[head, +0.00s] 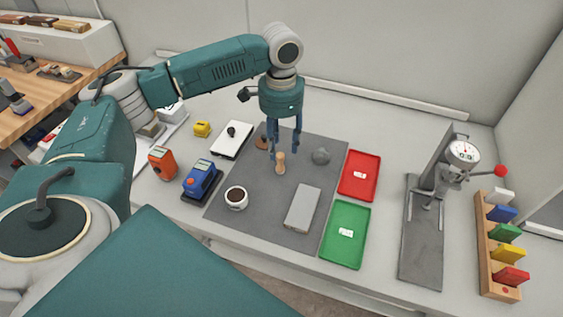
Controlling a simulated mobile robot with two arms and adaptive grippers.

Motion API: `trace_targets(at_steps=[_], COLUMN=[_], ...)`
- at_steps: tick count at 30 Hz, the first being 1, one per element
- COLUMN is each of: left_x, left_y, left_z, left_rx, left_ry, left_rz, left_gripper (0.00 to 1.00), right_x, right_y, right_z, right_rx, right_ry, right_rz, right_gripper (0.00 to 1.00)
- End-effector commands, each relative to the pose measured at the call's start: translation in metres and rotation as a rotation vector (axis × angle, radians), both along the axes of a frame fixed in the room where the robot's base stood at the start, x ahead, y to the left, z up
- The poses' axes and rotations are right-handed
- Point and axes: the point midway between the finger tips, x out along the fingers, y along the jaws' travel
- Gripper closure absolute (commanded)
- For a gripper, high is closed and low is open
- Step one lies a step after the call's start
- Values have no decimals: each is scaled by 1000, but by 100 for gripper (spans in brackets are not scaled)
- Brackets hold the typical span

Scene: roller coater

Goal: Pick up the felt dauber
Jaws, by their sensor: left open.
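A small upright wooden piece with a rounded top, which looks like the felt dauber (281,164), stands on the dark grey mat (262,219). Its felt part cannot be made out. My left gripper (283,149) points down over the mat with its two blue fingers apart. The fingertips appear just above and behind the wooden piece in the picture. Nothing is held between them. The exact gap to the piece cannot be told. My right gripper is not in view.
A gauge stand (422,240) stands farther right.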

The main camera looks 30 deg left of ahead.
Motion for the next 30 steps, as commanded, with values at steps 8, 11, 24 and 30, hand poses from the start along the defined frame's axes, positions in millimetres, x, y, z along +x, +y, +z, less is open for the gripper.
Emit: trace_targets(at_steps=[8,11,24,30], left_x=[-2,-4,-4,-4], left_y=[0,0,0,0], left_z=[-23,-37,-69,-68], left_rx=[0,1,-1,-1], left_ry=[2,4,-1,-1], left_rz=[-1,0,-2,-2], left_gripper=[58,58,58,90], right_x=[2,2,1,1], right_y=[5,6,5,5], right_z=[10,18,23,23], right_rx=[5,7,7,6], right_ry=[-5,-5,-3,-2], right_rz=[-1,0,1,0], right_gripper=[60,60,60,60])
